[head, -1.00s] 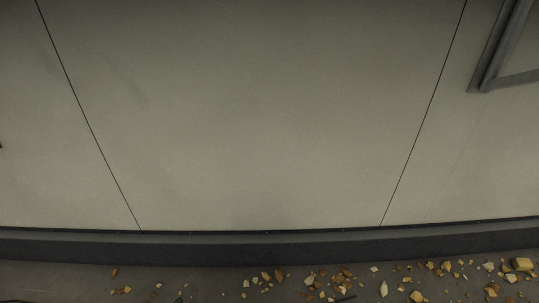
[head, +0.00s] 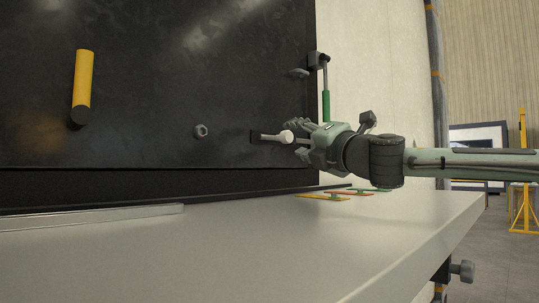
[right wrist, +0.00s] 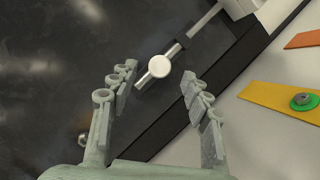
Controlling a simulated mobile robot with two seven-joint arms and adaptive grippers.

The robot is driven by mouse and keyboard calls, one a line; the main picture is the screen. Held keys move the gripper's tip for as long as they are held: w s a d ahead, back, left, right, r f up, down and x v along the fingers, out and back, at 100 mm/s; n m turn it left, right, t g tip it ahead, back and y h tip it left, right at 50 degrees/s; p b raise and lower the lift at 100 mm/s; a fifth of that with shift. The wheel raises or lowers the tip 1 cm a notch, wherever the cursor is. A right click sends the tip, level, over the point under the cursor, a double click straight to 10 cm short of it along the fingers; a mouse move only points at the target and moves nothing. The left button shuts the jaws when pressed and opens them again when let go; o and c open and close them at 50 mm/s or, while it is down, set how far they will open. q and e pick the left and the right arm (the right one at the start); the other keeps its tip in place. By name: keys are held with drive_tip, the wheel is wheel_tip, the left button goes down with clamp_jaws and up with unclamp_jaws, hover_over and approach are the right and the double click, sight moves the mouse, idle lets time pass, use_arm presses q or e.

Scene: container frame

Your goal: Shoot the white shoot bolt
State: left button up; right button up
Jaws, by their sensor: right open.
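The white shoot bolt (head: 271,138) lies along the right edge of an upright black panel, with a round white knob (head: 287,136). My right gripper (head: 297,140) comes in from the right, close to the knob. In the right wrist view its fingers are spread apart, with the knob ahead, between and just beyond the fingertips (right wrist: 157,76). Contact cannot be seen. My left gripper is out of view.
A pale ledge (head: 270,250) runs below, mostly clear, with flat yellow (head: 322,197), orange and green pieces near the panel.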

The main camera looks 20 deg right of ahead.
sight(289, 137)
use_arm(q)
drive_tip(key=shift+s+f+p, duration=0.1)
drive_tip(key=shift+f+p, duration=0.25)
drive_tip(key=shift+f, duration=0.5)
use_arm(e)
drive_tip(key=shift+x, duration=2.7)
clamp_jaws()
